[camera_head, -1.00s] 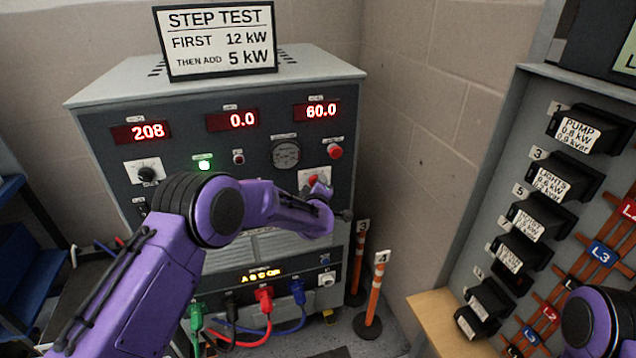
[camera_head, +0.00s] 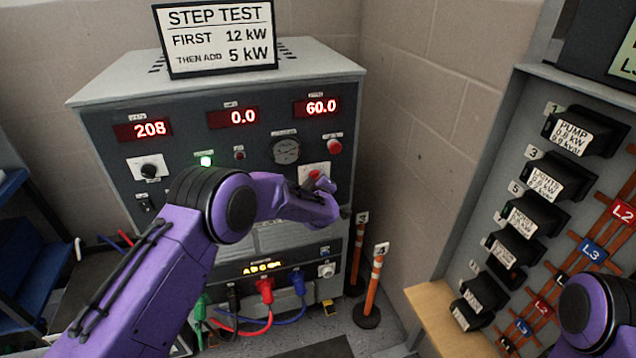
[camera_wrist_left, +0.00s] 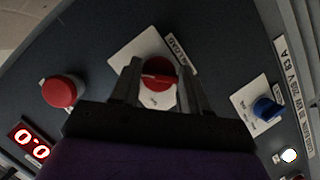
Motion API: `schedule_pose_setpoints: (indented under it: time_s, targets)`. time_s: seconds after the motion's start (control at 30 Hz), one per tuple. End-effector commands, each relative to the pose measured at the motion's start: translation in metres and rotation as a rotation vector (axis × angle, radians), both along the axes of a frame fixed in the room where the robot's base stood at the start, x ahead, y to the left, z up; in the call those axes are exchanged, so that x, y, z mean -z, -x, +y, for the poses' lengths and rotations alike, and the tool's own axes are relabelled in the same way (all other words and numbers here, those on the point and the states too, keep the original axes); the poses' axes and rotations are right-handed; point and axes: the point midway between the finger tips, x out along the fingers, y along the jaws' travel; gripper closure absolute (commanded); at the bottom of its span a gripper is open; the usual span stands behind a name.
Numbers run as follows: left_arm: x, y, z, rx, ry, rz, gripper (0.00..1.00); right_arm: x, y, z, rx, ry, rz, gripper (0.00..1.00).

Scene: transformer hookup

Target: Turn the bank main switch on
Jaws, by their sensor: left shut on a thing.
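A red rotary switch (camera_head: 314,176) sits on a white plate on the right of the grey cabinet's front. In the left wrist view, its red knob (camera_wrist_left: 158,72) lies between the two fingers of my left gripper (camera_wrist_left: 157,78), which is shut on it. The knob's bar lies roughly level across that picture; the plate's position marks are mostly hidden or too small to read. In the head view my purple left wrist covers the lower part of the switch. My right arm shows at the lower right; its gripper is out of view.
The cabinet (camera_head: 90,98) shows 208, 0.0 and 60.0 in red, with a green lamp (camera_head: 206,161) lit. A red push button (camera_wrist_left: 60,92) and a blue knob (camera_wrist_left: 266,108) flank the switch. Orange posts (camera_head: 372,285) and a breaker panel (camera_head: 520,110) stand to the right.

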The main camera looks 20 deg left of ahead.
Motion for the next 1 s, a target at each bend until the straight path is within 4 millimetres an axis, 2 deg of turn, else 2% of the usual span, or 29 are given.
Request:
schedule_pose_setpoints:
  time_s: [0.03, 0.07, 0.1, 0.13, 0.4, 0.53, 0.8, 1.0]
  targets:
    - [0.001, 0.000, 0.000, 0.000, 0.000, 0.002, 0.85, 0.000, 0.000, 0.000, 0.000, 0.000, 0.000, 0.57]
    - [0.001, 0.000, 0.000, 0.000, 0.000, 0.002, 0.45, 0.000, 0.000, 0.000, 0.000, 0.000, 0.000, 0.57]
    - [0.001, 0.000, 0.000, 0.000, 0.000, 0.002, 0.32, 0.000, 0.000, 0.000, 0.000, 0.000, 0.000, 0.57]
    - [0.001, 0.000, 0.000, 0.000, 0.000, 0.002, 0.30, 0.000, 0.000, 0.000, 0.000, 0.000, 0.000, 0.57]
    - [0.000, 0.001, 0.000, 0.000, 0.000, 0.000, 0.30, 0.000, 0.000, 0.000, 0.000, 0.000, 0.000, 0.57]
    - [-0.003, 0.010, -0.004, 0.002, -0.001, 0.000, 0.30, 0.003, 0.000, 0.000, 0.000, 0.000, 0.000, 0.57]
    - [-0.018, 0.064, -0.021, 0.001, 0.000, 0.000, 0.30, 0.016, 0.000, 0.000, 0.000, 0.000, 0.000, 0.57]
    - [-0.026, 0.092, -0.030, 0.001, -0.001, 0.001, 0.30, 0.020, 0.000, 0.000, 0.000, 0.000, 0.000, 0.57]
